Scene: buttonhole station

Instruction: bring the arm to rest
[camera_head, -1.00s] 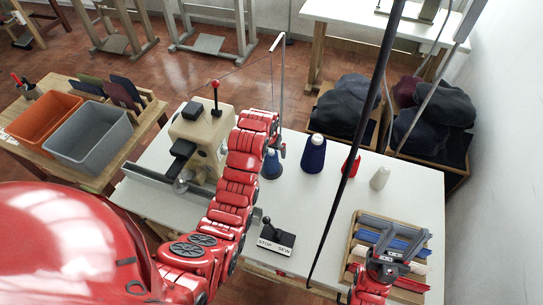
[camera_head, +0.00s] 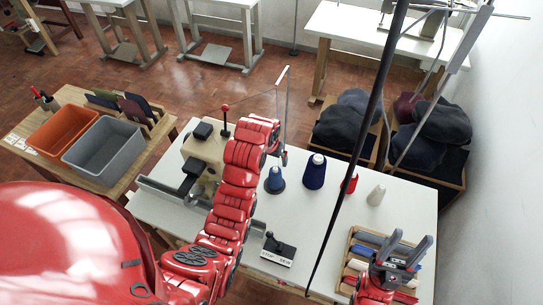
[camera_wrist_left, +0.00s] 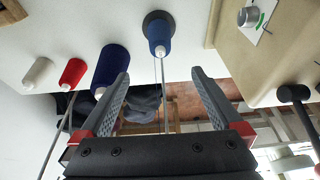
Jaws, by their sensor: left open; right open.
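My left arm reaches up across the white sewing table (camera_head: 335,220). Its gripper (camera_head: 283,155) is small and partly hidden behind the arm in the head view. In the left wrist view the left gripper (camera_wrist_left: 160,74) has its two fingers apart with nothing held between them. My right gripper (camera_head: 408,242) is above the wooden tray (camera_head: 350,262) of coloured strips at the table's front right. Its two fingers point up and stand apart, with nothing between them.
The buttonhole machine (camera_head: 205,150) stands left of my left arm. Thread cones, blue (camera_head: 275,181), dark blue (camera_head: 315,173), red (camera_head: 349,183) and white (camera_head: 376,195), stand behind. A STOP/SEW switch (camera_head: 278,250) is in front. Orange (camera_head: 62,133) and grey (camera_head: 105,152) bins sit left.

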